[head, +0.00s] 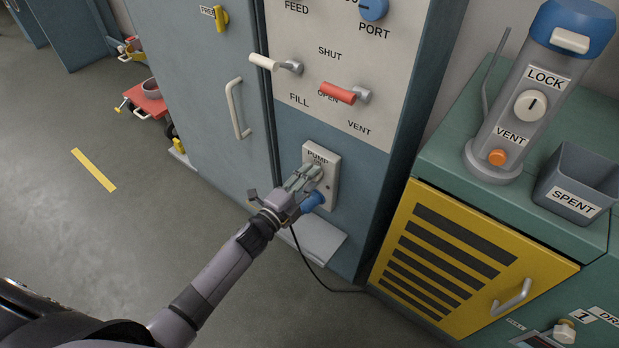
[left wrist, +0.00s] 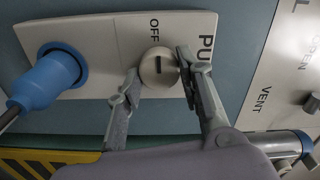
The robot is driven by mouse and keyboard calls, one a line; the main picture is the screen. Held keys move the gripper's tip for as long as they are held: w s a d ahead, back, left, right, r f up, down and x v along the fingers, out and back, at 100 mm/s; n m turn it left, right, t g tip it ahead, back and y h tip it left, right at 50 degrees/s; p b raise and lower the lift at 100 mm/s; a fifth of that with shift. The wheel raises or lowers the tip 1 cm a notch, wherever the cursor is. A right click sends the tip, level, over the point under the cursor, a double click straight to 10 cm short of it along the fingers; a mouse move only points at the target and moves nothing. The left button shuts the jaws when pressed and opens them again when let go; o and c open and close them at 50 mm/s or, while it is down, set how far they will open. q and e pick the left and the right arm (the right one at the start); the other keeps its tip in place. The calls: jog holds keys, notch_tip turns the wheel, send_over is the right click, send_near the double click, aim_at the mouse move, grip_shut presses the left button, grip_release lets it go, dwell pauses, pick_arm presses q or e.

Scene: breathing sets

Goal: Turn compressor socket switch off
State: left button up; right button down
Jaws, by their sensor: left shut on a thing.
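The pump socket panel (head: 333,187) is a pale plate on the blue-grey cabinet, marked PUMP. In the left wrist view the panel (left wrist: 105,30) carries a round, pale switch knob (left wrist: 158,67) with a dark line. The line lies upright in that view, and the OFF label is just above the knob. My left gripper (head: 308,175) is at the panel, and in the left wrist view its fingers (left wrist: 157,70) are shut on the knob from both sides. A blue plug (head: 313,201) sits in the socket with a black cable. The fingers mostly hide the knob in the head view.
Above the panel are a white lever (head: 268,62) and a red lever (head: 340,93). A yellow vented door (head: 460,255) and a grey canister (head: 507,125) stand at right, with a SPENT bin (head: 577,185). The floor at left is mostly clear.

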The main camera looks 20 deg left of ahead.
dwell(0.3)
pick_arm(q)
jog(key=o, duration=1.2)
jog(key=shift+c, duration=0.2)
jog(key=shift+s, duration=0.1)
jog(key=v, duration=1.2)
